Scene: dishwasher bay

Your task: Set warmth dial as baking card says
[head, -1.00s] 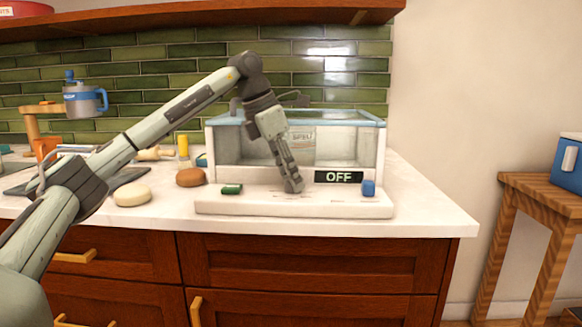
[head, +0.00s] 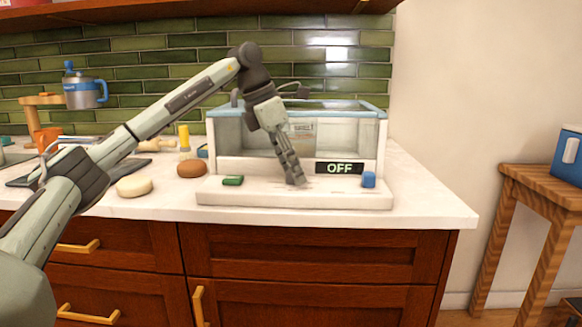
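A glass-walled box with a pale blue rim (head: 365,113) stands on the counter, on a white base (head: 240,197). Its dark display (head: 340,168) reads OFF. A green control (head: 233,180) sits at the left of the base and a blue knob (head: 369,179) at the right. A card (head: 303,127) with lettering, perhaps "SPELT", shows at the box, partly behind my gripper. My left gripper (head: 298,182) points down at the middle of the base, between the two controls. Its fingers look close together and hide what is under them; contact is unclear. My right gripper is out of view.
A brown bun (head: 192,169) and a pale dough round (head: 134,186) lie left of the box. A yellow-capped bottle (head: 184,139) and a blue-handled pot (head: 84,93) stand farther back. A wooden stool (head: 545,185) holds a blue container (head: 568,158) at right. The counter's right end is clear.

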